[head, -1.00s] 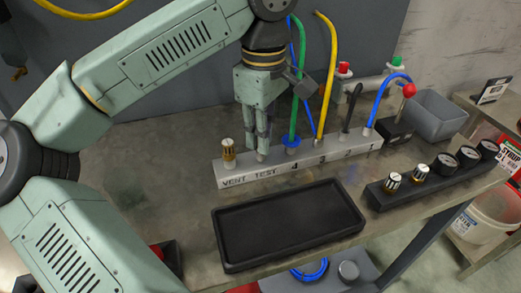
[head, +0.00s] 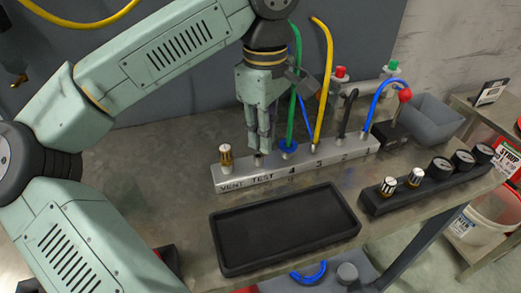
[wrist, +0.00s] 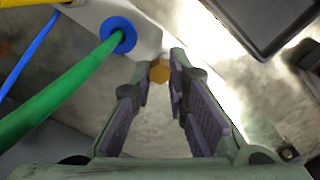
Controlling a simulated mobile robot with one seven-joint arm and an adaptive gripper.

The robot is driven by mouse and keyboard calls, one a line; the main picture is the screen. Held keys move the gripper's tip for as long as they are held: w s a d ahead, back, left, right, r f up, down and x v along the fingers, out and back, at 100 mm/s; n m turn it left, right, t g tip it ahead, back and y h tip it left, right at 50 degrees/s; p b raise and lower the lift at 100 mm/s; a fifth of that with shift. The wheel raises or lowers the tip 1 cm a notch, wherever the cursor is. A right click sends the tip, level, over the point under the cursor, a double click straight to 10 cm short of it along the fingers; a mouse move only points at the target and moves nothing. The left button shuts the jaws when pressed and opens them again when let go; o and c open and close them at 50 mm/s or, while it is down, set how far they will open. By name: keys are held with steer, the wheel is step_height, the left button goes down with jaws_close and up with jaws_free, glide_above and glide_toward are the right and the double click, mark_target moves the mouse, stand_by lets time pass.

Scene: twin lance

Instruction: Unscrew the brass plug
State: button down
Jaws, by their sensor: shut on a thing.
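The brass plug (wrist: 159,71) shows in the wrist view as a small brass hexagonal piece between my fingertips. My gripper (head: 263,148) points down over the TEST position of the pale port block (head: 318,157). It also shows in the wrist view (wrist: 162,64), with its fingers closed in on the plug. In the head view the fingers hide the plug, and I cannot tell whether it is still seated in the block. A brass-and-white knobbed fitting (head: 226,157) stands on the VENT position, left of my gripper.
A green hose (head: 293,90) with a blue collar (head: 288,146) stands close right of my fingers. Yellow (head: 324,80), black (head: 347,110) and blue (head: 378,97) hoses follow. A black tray (head: 285,230) lies in front. A gauge bar (head: 430,185) and grey bin (head: 433,120) are right.

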steer(key=shift+a, duration=0.15)
steer(key=shift+r, duration=0.1)
steer(key=shift+a+r, duration=0.1)
steer(key=shift+r, duration=0.05)
steer(key=shift+r+p, duration=1.1)
steer(key=shift+r, duration=0.1)
